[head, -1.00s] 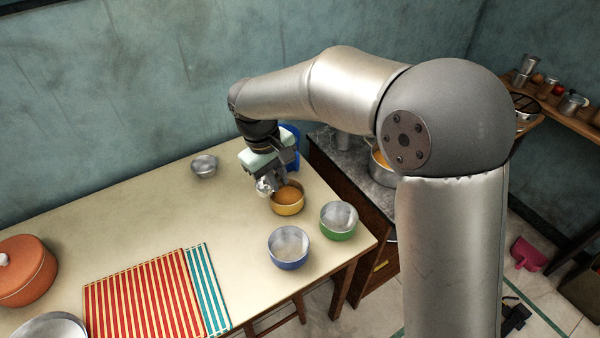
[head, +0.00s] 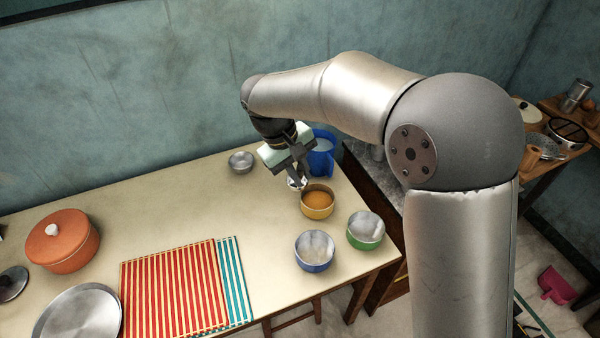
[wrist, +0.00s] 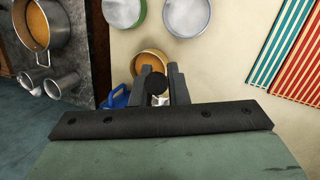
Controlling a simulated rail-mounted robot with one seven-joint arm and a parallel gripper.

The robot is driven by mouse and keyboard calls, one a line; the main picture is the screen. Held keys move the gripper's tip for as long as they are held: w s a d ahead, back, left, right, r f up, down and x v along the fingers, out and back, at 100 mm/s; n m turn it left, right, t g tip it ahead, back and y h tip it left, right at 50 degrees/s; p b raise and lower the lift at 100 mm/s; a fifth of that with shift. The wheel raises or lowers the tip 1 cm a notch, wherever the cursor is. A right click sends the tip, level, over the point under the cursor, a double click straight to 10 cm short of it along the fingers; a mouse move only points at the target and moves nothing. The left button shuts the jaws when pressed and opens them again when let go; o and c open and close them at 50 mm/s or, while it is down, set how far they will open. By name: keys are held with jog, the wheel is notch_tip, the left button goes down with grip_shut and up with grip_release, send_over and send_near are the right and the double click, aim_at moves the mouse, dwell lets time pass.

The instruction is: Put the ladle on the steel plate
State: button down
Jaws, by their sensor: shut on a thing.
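The steel plate (head: 78,318) is a round, shallow, shiny dish at the lower left of the table in the head view, partly cut by the bottom edge. My gripper (head: 296,172) is at the right part of the table, just behind and left of the yellow bowl with orange contents (head: 317,203). It is shut on the ladle (head: 297,184), which shows only as a small pale metal piece below the fingers. In the wrist view, a dark round end of the ladle (wrist: 158,86) sits between the fingertips (wrist: 160,78). The rest of the ladle is hidden.
A blue jug (head: 322,157) stands right behind my gripper. A blue bowl (head: 315,252), a green bowl (head: 366,231) and a small metal bowl (head: 241,162) stand nearby. Striped cloths (head: 175,288) and an orange pot (head: 63,241) lie toward the plate. The table's middle is clear.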

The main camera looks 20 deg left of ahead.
jog(key=shift+r+p, duration=0.65)
jog(key=shift+r, duration=0.7)
